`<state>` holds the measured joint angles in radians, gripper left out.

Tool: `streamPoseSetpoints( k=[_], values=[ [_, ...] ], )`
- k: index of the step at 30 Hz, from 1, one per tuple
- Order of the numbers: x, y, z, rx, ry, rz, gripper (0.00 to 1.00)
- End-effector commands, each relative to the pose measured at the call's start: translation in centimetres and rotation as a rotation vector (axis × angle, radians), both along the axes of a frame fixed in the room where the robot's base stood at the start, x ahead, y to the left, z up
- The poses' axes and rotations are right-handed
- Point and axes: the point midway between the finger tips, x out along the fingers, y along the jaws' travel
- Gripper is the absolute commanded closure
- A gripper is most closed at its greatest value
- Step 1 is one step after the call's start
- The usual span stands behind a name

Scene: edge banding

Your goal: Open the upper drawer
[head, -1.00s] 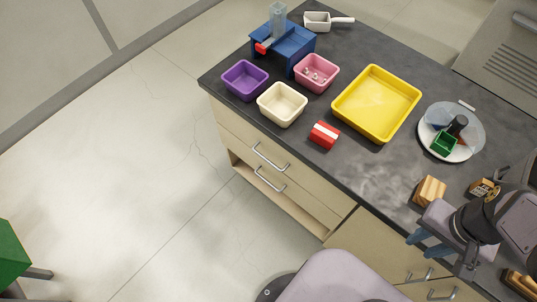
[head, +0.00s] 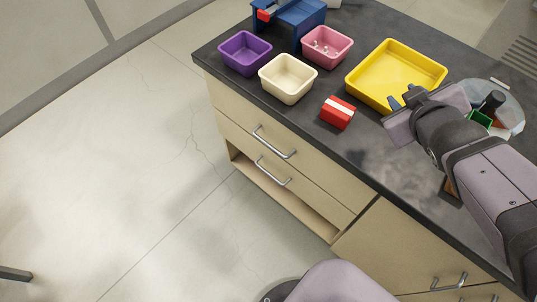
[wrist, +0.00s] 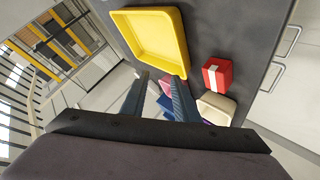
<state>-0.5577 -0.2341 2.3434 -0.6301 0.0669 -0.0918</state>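The upper drawer (head: 300,138) is a pale wood front just under the dark counter's edge in the head view. It looks shut, flush with the cabinet. Its silver bar handle (head: 274,143) sits low on that front. The lower drawer's handle (head: 272,171) is just below it. Two bar handles also show at the right of the wrist view. My gripper (head: 404,98) is above the counter by the yellow tray, up and to the right of the handle and well apart from it. Its blue fingers (wrist: 159,84) are spread, with nothing held between them.
On the counter (head: 385,150) are a red box (head: 338,113), a cream bin (head: 287,78), a purple bin (head: 245,53), a pink bin (head: 327,46) and a yellow tray (head: 375,83). An open slot lies under the lower drawer. The floor (head: 130,170) before the drawers is clear.

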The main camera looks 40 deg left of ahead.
Motion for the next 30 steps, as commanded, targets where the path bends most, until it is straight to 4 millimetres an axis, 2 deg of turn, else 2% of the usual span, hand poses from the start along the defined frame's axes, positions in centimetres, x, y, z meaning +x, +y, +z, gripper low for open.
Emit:
streamPoseSetpoints(
  k=[1, 3, 6, 9, 15, 17, 23, 26, 30],
  values=[
    [-0.9, 3.3, -1.0, 0.01, -0.064, 0.113, 0.72],
    [-2.4, 7.0, -0.4, 0.027, -0.143, 0.247, 0.72],
    [-4.9, 11.1, 0.2, 0.052, -0.23, 0.404, 0.72],
    [-7.6, 14.3, 0.6, 0.076, -0.299, 0.54, 0.72],
    [-13.4, 19.1, 0.9, 0.126, -0.413, 0.781, 0.72],
    [-15.3, 20.2, 0.8, 0.142, -0.442, 0.85, 0.72],
    [-14.9, 19.9, -1.8, 0.137, -0.433, 0.835, 0.72],
    [-14.9, 19.9, -4.2, 0.136, -0.427, 0.834, 0.72],
    [-14.8, 19.8, -8.6, 0.133, -0.422, 0.833, 0.72]
  ],
)
